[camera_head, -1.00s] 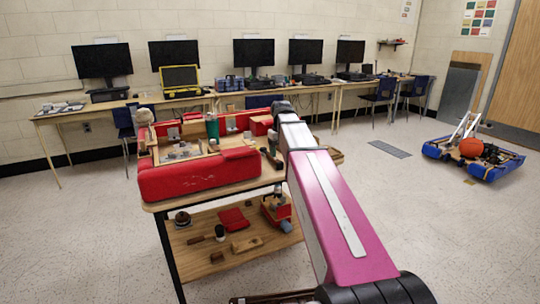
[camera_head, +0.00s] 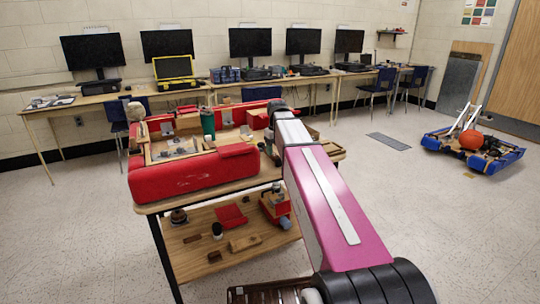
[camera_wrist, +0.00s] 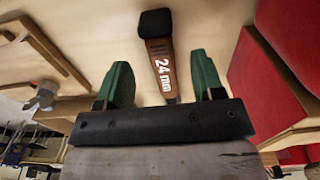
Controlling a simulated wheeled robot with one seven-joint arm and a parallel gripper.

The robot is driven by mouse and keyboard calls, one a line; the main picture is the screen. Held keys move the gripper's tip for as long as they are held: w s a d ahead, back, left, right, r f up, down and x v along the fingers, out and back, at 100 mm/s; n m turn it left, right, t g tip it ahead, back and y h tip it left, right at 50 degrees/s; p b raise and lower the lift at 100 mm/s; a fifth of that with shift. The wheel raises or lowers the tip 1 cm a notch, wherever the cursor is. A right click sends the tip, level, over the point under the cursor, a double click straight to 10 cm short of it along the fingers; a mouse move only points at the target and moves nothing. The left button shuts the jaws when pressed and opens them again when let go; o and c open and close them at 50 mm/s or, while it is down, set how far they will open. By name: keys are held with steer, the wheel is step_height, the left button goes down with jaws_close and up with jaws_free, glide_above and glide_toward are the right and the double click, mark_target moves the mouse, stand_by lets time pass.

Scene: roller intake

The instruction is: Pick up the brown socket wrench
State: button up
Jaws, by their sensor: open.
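The brown socket wrench (camera_wrist: 162,66) lies on the wooden top of the cart (camera_wrist: 90,25), marked "24 mm" in white, with a black end. In the wrist view its black end points away from my gripper (camera_wrist: 160,72). The green fingers are open, one on each side of the wrench's brown part and apart from it. The wrench's near end is hidden behind the dark gripper bar. In the head view my pink arm reaches over the cart, and I cannot clearly make out the wrench or the gripper there.
A red padded block (camera_wrist: 290,60) stands close on the right in the wrist view, and a wooden tray edge (camera_wrist: 50,45) is on the left. In the head view the cart's lower shelf (camera_head: 205,262) holds several items. A blue-bumpered robot (camera_head: 490,160) stands on the floor at right.

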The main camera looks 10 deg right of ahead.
mark_target(276, 156)
steer(key=shift+f, duration=2.55)
jaws_close()
